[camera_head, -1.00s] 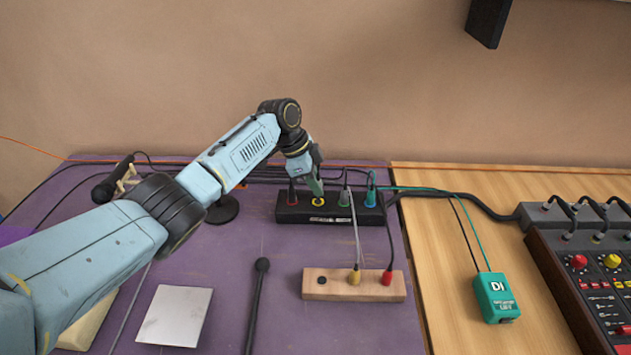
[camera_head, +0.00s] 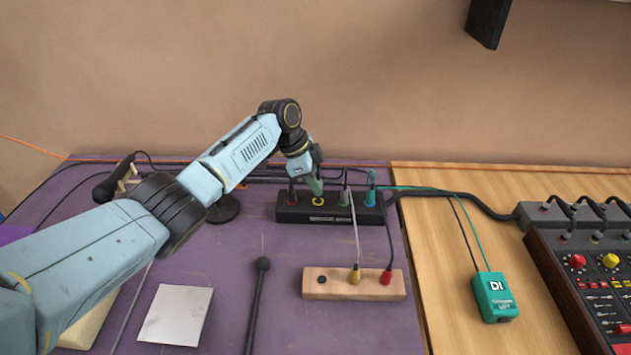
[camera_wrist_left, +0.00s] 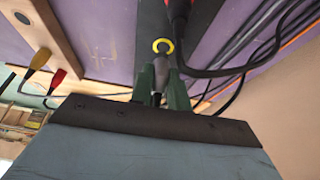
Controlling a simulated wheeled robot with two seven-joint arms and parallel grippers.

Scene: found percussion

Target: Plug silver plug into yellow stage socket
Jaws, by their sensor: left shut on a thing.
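The black stage box (camera_head: 330,216) sits near the back of the purple cloth. The yellow stage socket (camera_head: 318,201) is a yellow ring on its top, also seen in the left wrist view (camera_wrist_left: 163,46). My left gripper (camera_head: 316,188) points down just above this ring. In the left wrist view, its green fingers (camera_wrist_left: 161,85) are shut on the silver plug (camera_wrist_left: 160,72), a grey body lying close to the ring. The fingers mostly hide the plug in the head view. I cannot tell whether its tip is inside the socket. My right gripper is not in view.
Red (camera_head: 292,196), green (camera_head: 344,198) and teal (camera_head: 370,196) connectors flank the yellow socket, with cables close by. A wooden block (camera_head: 315,291) with yellow and red plugs stands in front. A teal DI box (camera_head: 494,298) and a mixer (camera_head: 590,290) are right.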

